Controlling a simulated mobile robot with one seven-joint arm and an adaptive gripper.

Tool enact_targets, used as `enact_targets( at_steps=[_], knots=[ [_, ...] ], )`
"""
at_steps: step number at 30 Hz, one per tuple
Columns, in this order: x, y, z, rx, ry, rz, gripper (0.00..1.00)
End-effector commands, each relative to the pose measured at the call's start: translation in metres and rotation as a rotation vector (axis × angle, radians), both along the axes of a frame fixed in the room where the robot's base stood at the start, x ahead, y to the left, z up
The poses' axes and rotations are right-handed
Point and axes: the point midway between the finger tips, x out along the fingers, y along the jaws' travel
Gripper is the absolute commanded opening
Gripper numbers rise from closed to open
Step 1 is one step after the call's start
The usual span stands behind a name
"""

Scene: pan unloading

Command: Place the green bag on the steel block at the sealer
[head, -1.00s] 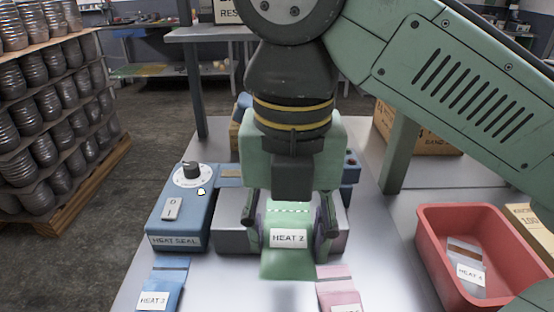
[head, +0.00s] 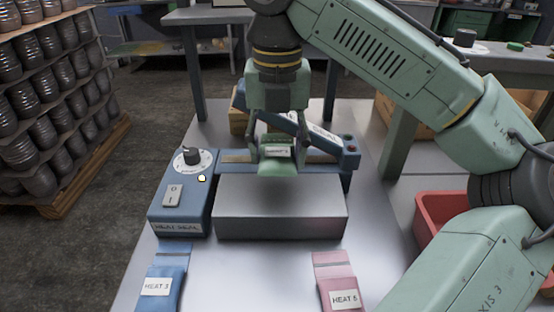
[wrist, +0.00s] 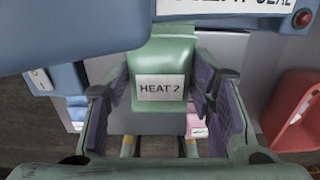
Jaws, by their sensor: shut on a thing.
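The green bag (head: 279,164), labelled HEAT 2, is held in my gripper (head: 279,150). My gripper is shut on the bag's sides, and the bag also shows between the purple finger pads in the wrist view (wrist: 162,65). The bag is at the sealer's jaw, behind the block's far edge, and looks raised. The steel block (head: 280,215) stands in front of the sealer with a bare top. The blue sealer has a control box (head: 183,200) with a dial and a raised arm (head: 315,133). Whether the bag touches the sealer bar is unclear.
A blue bag (head: 167,275), HEAT 3, and a pink bag (head: 337,285), HEAT 5, lie on the table before the block. A red bin (head: 430,210) is at the right, partly behind my arm. Stacked jars stand at the far left.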

Motion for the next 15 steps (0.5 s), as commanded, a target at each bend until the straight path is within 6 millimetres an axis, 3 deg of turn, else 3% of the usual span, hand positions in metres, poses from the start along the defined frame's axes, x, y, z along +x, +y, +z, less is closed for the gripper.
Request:
enact_targets(
  at_steps=[6,15],
  knots=[
    [0.003,0.001,-0.03,0.002,0.002,0.002,0.14],
    [0.003,0.001,-0.035,0.0,-0.001,-0.001,0.14]
  ],
)
